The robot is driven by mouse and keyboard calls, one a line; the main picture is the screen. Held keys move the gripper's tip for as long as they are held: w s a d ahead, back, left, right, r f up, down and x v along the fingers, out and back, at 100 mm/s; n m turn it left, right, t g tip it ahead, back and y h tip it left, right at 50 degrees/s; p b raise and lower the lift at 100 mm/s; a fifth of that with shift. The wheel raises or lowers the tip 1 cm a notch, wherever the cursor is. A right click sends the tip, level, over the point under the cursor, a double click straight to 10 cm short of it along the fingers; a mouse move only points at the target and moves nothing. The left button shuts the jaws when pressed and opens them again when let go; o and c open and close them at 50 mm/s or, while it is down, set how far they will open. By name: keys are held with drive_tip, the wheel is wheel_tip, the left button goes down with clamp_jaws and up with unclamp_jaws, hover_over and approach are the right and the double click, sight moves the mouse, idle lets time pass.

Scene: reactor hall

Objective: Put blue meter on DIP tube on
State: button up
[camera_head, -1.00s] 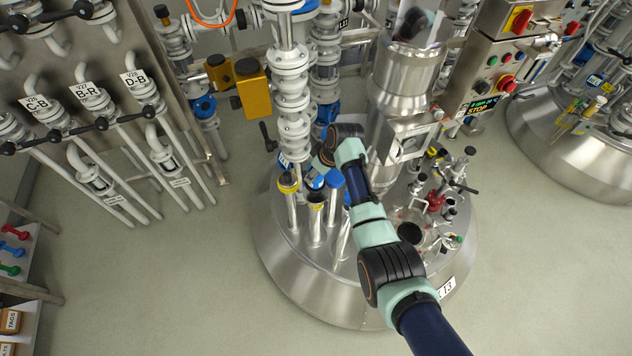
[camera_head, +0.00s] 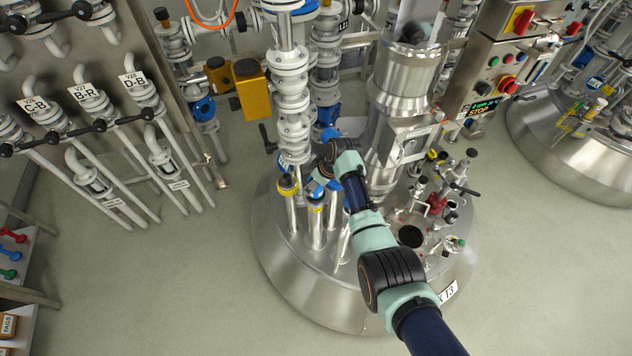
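Several upright steel tubes stand on the left part of the reactor lid (camera_head: 290,262). The middle tube (camera_head: 316,228) has a yellow band near its top, and a blue part (camera_head: 316,191), which looks like the blue meter, shows at its top end. I cannot tell whether it is seated or only held there. Another tube (camera_head: 291,212) to the left also has a yellow band and some blue at its top. My gripper (camera_head: 319,180) is over these tops, partly hidden by my wrist; its fingers are too small to read. No DIP label is legible.
A tall white flanged pipe (camera_head: 292,105) rises close to the left of my gripper. A steel column (camera_head: 400,90) stands to the right, with valves and a red fitting (camera_head: 436,204) on the lid. A yellow box (camera_head: 252,95) is behind left.

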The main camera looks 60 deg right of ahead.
drive_tip(key=p+v, duration=0.4)
drive_tip(key=v, duration=0.8)
drive_tip(key=shift+r, duration=0.15)
drive_tip(key=shift+w, duration=0.1)
drive_tip(key=w+a+r+n+t, duration=0.15)
drive_tip(key=w+a, duration=0.25)
drive_tip(key=a, duration=0.4)
drive_tip(key=w+a+r+t+h, duration=0.1)
drive_tip(key=w+a+r, duration=0.25)
drive_tip(key=a, duration=0.55)
drive_tip(key=w+a+r+n+t, duration=0.1)
drive_tip(key=w+a, duration=0.4)
drive_tip(key=a, duration=0.3)
drive_tip(key=s+a+r+t, duration=0.1)
drive_tip(key=s+a+r, duration=0.1)
drive_tip(key=a, duration=0.5)
drive_tip(key=s+a+r+t+y, duration=0.1)
drive_tip(key=s+a+r+t, duration=0.1)
drive_tip(key=a+r, duration=0.3)
drive_tip(key=s+a+r+t+y, duration=0.1)
drive_tip(key=s+a+r+t, duration=0.1)
drive_tip(key=a, duration=0.8)
drive_tip(key=shift+s+a+r, duration=0.4)
drive_tip(key=shift+s+r, duration=0.15)
drive_tip(key=shift+r, duration=0.3)
